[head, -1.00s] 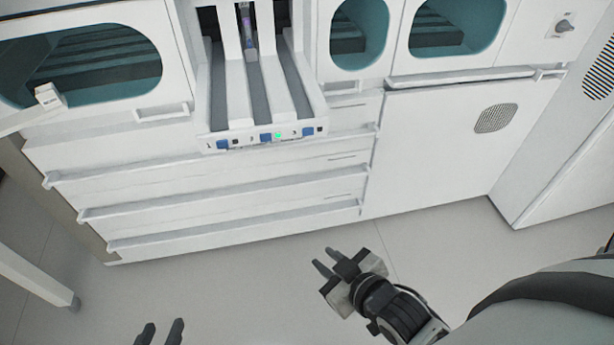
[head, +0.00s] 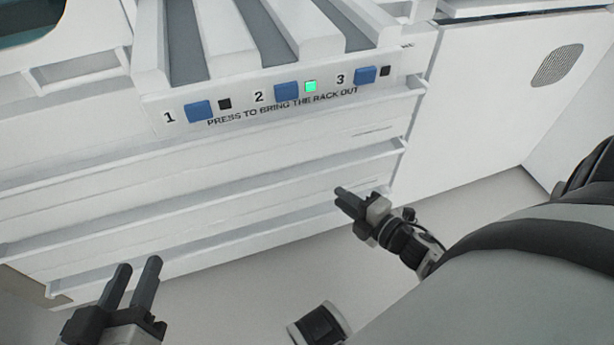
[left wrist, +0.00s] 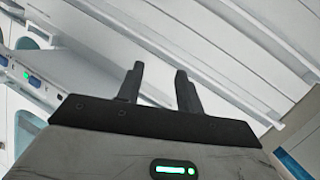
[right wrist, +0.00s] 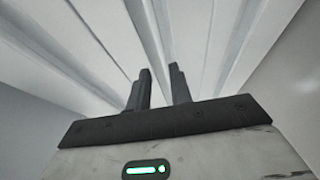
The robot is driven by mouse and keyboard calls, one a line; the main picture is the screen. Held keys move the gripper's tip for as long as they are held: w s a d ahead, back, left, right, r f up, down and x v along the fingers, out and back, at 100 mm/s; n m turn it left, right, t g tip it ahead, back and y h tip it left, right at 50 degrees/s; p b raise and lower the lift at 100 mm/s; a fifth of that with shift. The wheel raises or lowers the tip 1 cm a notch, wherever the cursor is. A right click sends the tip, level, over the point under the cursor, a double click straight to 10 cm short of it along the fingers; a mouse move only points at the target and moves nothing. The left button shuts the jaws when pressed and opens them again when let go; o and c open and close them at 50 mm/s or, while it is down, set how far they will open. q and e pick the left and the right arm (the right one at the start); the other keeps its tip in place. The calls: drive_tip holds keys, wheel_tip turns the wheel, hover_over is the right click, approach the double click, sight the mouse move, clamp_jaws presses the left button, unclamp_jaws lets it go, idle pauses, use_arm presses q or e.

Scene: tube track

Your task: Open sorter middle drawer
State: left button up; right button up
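The white sorter front has three long drawers with ledge-like handle rails, and all look shut. The middle drawer's rail (head: 250,190) runs across the head view, between the top rail (head: 250,134) and the bottom rail (head: 220,238). My left gripper (head: 138,264) is open and empty, low at the left, appearing over the bottom rail. My right gripper (head: 339,193) is open and empty near the right end of the drawers, appearing below the middle rail. Neither gripper visibly touches a rail. Both wrist views show parted fingers before white rails, such as the one in the right wrist view (right wrist: 225,50).
A rack (head: 215,45) with blue numbered buttons and a lit green light sticks out above the drawers. A white panel with a round vent (head: 557,65) stands to the right. The floor (head: 240,310) in front looks clear.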

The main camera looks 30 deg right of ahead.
sight(309, 175)
drive_tip(key=b+x, duration=0.2)
drive_tip(key=x, duration=1)
drive_tip(key=shift+b, duration=0.4)
use_arm(q)
drive_tip(key=shift+w+d+r+n+t+h, duration=0.2)
drive_tip(key=shift+d+r+n+t+h, duration=0.2)
drive_tip(key=shift+r+n+h, duration=0.2)
use_arm(e)
clamp_jaws()
